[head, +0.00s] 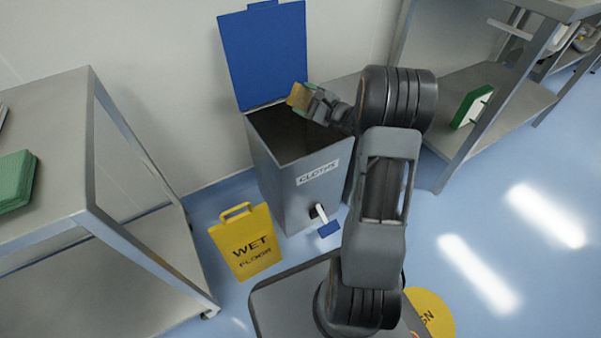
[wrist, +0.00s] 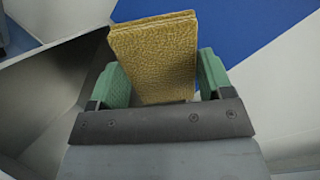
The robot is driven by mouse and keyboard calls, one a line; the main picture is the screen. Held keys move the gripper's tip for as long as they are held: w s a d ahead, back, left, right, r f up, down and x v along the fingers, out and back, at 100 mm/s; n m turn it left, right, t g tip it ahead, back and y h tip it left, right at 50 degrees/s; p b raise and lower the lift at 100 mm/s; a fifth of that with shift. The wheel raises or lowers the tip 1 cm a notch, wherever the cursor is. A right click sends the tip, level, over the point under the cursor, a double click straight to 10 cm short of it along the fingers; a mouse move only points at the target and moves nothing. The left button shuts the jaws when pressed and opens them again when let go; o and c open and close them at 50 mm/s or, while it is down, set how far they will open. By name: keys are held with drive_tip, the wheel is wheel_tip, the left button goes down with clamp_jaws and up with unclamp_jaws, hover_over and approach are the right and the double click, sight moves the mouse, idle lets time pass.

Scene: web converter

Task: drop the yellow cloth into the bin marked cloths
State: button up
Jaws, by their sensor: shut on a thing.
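My gripper (head: 307,98) is shut on the yellow cloth (head: 298,95), a folded square pad. In the wrist view the cloth (wrist: 157,60) stands up between the two green fingers of my gripper (wrist: 155,75). The grey bin (head: 300,190) carries a white label reading "CLOTHS" (head: 317,172). Its blue lid (head: 265,55) stands open against the wall. In the head view the cloth and gripper appear over the bin's open mouth, near the lower part of the lid. The cloth's exact height above the rim is hard to tell.
A yellow "WET FLOOR" sign (head: 243,243) stands at the bin's front left. A blue pedal (head: 329,229) sticks out at the bin's front. A metal table (head: 60,110) with green cloths (head: 16,180) is at left. A metal shelf unit (head: 510,105) holds a green-and-white box (head: 472,106) at right.

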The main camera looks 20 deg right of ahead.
wheel_tip(320, 180, down, 6)
drive_tip(key=b, duration=0.3)
drive_tip(key=shift+r, duration=0.25)
drive_tip(key=o, duration=0.9)
drive_tip(key=shift+c, duration=0.2)
drive_tip(key=p+v, duration=0.3)
drive_tip(key=v, duration=0.9)
drive_tip(key=shift+s+d+r+p, duration=0.1)
drive_tip(key=shift+p, duration=0.3)
drive_tip(key=shift+s+d, duration=0.35)
drive_tip(key=shift+s, duration=0.3)
